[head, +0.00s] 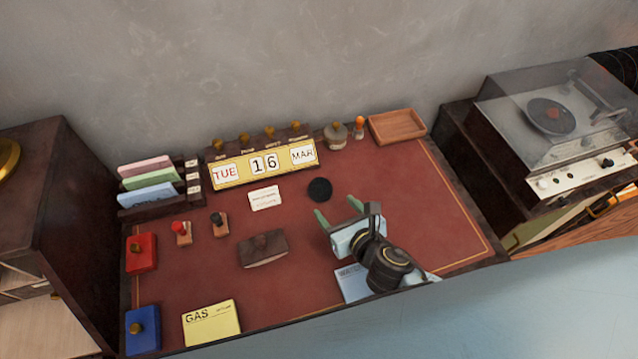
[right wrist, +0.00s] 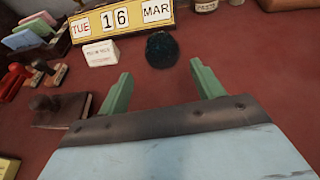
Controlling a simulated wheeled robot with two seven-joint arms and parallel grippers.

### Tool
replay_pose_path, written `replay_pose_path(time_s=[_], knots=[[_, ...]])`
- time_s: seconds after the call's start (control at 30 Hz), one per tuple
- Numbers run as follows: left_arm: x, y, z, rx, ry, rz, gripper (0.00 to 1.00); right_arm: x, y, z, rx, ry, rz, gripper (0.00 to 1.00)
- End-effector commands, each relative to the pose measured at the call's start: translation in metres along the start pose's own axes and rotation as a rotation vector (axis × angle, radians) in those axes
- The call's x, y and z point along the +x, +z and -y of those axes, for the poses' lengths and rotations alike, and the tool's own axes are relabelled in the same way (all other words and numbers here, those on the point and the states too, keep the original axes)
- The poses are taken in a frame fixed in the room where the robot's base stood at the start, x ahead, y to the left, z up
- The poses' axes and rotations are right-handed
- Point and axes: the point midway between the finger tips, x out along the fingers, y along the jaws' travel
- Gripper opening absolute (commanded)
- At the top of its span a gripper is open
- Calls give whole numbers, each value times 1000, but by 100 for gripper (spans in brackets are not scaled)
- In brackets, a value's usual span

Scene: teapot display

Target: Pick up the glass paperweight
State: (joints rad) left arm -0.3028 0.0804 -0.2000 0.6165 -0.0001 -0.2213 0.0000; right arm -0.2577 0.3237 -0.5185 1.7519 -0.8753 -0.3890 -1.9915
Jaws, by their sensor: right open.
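The glass paperweight looks like a dark, round, dome-shaped object (head: 319,189) on the red desk top, right of the small white card. In the right wrist view the dark paperweight (right wrist: 162,50) sits ahead of and between the fingers, apart from them. My right gripper (head: 337,214) is open and empty, with two green fingers pointing toward the paperweight from the near side. In the right wrist view the gripper (right wrist: 158,83) has its fingers wide apart. My left gripper is not in view.
A calendar (head: 264,163) stands behind the paperweight, with a white card (head: 265,198) to its left. Stamps (head: 220,224), a brown blotter (head: 263,248) and a yellow GAS paper (head: 211,323) lie left. A wooden tray (head: 397,126) is at the back right. The desk's right side is clear.

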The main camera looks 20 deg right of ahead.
Motion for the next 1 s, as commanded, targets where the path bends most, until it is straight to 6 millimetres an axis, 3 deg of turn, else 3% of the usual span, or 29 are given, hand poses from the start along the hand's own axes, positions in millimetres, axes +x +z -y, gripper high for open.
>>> replay_pose_path(time_s=[0.07, 0.17, 0.37, 0.5, 0.63, 0.97, 1.0], knots=[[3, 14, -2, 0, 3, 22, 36, 16, 0, 0, 3, -1, 1, 67], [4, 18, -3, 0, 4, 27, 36, 29, 0, 0, 2, 0, 1, 67], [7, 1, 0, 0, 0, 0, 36, 42, 0, 1, 4, -1, 1, 67], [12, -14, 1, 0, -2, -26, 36, 64, -1, 3, 6, -2, 1, 67], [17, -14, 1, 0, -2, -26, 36, 81, -1, 4, 5, -1, 0, 67], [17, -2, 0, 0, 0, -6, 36, 88, 0, 4, 4, 0, -1, 67], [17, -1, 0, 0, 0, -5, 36, 88, 0, 4, 4, 0, -1, 61]])
